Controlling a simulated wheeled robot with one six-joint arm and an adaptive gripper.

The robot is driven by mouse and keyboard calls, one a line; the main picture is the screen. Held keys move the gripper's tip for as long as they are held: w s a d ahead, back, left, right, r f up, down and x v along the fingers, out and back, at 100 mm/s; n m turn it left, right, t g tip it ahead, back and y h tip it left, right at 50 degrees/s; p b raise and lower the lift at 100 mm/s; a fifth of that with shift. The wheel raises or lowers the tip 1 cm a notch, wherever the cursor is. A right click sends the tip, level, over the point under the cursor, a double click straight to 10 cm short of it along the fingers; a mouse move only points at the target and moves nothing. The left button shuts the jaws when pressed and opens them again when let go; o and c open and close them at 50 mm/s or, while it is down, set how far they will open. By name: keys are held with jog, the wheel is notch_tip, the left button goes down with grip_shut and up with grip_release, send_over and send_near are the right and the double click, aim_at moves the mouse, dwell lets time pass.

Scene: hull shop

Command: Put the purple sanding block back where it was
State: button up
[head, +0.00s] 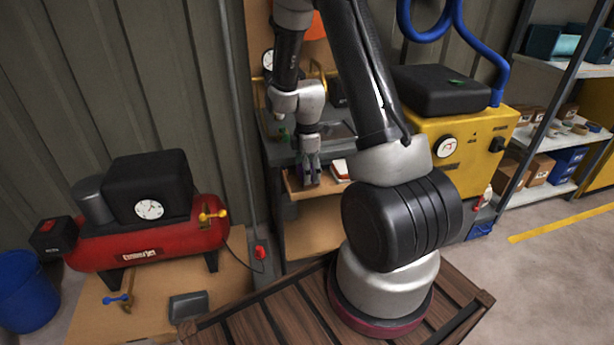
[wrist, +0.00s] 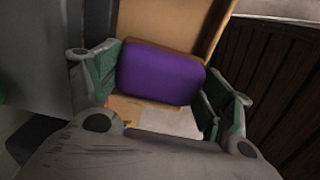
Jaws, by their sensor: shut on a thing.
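The purple sanding block (wrist: 160,75) sits between the two fingers of my gripper (wrist: 163,88) in the wrist view, and the gripper is shut on it. In the head view my gripper (head: 311,170) points down at an open wooden drawer or tray (head: 292,191) at the front of the grey workbench. The wooden surface (wrist: 190,22) also shows behind and below the block in the wrist view. I cannot tell whether the block touches it. The block is mostly hidden by the gripper in the head view.
A white and red item (head: 341,169) lies right of the gripper. A yellow machine (head: 470,135) stands right of the bench, with shelving (head: 570,140) beyond. A red compressor (head: 150,240) stands at left. A dark slatted wooden surface (wrist: 280,80) is at right in the wrist view.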

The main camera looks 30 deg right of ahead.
jog(key=shift+f, duration=1.1)
jog(key=shift+f, duration=0.25)
jog(key=o, duration=1.1)
jog(key=shift+f, duration=0.2)
jog(key=shift+r, duration=0.1)
